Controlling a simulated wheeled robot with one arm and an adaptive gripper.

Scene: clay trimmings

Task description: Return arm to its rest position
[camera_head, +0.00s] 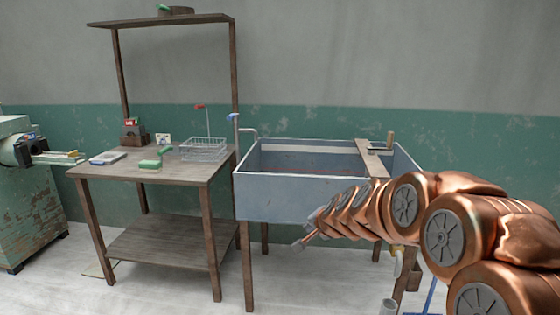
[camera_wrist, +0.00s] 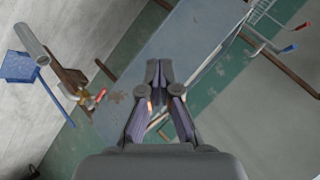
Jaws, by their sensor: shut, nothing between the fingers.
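My copper-coloured arm reaches in from the right in the head view, in front of the blue-grey sink (camera_head: 285,198). My gripper (camera_head: 302,242) is at its far end, low in front of the sink's lower front edge, and looks small there. In the wrist view my gripper (camera_wrist: 159,68) has its fingertips together with nothing between them. The arm hides the lower right part of the sink and some of its legs.
A green machine (camera_head: 30,210) is at far left. A blue dustpan (camera_wrist: 18,67) lies on the floor.

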